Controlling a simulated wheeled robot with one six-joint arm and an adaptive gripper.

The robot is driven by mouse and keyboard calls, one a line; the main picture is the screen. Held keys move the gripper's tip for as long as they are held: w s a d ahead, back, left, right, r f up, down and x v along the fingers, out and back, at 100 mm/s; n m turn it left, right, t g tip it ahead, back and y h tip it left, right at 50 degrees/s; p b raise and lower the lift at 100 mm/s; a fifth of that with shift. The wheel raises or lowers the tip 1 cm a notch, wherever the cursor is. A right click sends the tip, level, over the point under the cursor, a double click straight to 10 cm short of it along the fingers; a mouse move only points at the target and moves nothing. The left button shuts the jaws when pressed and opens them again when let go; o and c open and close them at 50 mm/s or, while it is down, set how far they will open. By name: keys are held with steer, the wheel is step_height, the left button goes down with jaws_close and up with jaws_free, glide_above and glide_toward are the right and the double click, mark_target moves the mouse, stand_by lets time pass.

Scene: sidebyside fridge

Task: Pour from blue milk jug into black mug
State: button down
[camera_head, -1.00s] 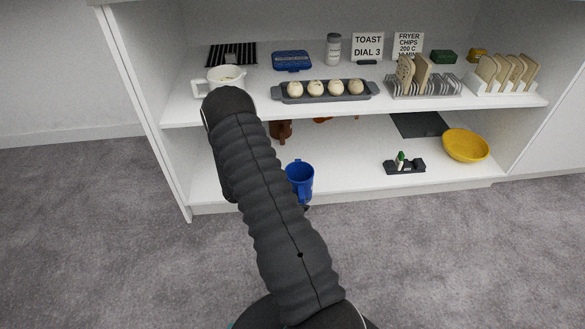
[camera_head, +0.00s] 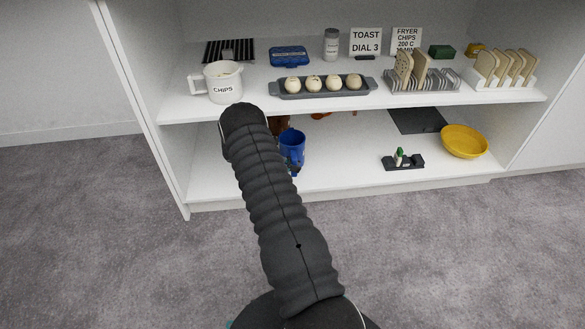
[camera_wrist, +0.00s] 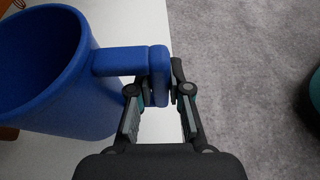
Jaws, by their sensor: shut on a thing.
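The blue milk jug (camera_head: 293,146) is at the front of the lower shelf space in the head view, partly behind my arm. In the wrist view the blue jug (camera_wrist: 95,98) fills the left side, with its open mouth toward the camera. My gripper (camera_wrist: 161,90) is shut on the jug's handle, one finger on each side of the grip. I cannot tell whether the jug's base touches the shelf. No contents show in the visible part of the jug. I see no black mug in either view.
A yellow bowl (camera_head: 464,142) and a small black holder (camera_head: 403,163) stand at the lower right. The lower shelf (camera_head: 340,160) has clear room between.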

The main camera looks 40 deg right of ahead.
steer(key=shift+w+d, duration=0.25)
steer(key=shift+w, duration=0.15)
steer(key=shift+w+d+f+b, duration=0.1)
steer(key=shift+w+f+b, duration=0.1)
steer(key=shift+f, duration=0.3)
steer(key=shift+w+d+f+b, duration=0.1)
steer(key=shift+w+d+f, duration=0.1)
steer(key=shift+f, duration=0.3)
steer(key=shift+w+d+f+b, duration=0.1)
steer(key=shift+w+f, duration=0.1)
steer(key=shift+f, duration=0.3)
steer(key=shift+f, duration=0.15)
steer(key=c, duration=1.1)
jaws_free()
steer(key=shift+a+p, duration=0.2)
steer(key=shift+p, duration=0.1)
steer(key=v, duration=1.3)
steer(key=shift+w+a+b, duration=0.1)
steer(key=shift+w+b, duration=0.15)
steer(key=shift+b, duration=0.1)
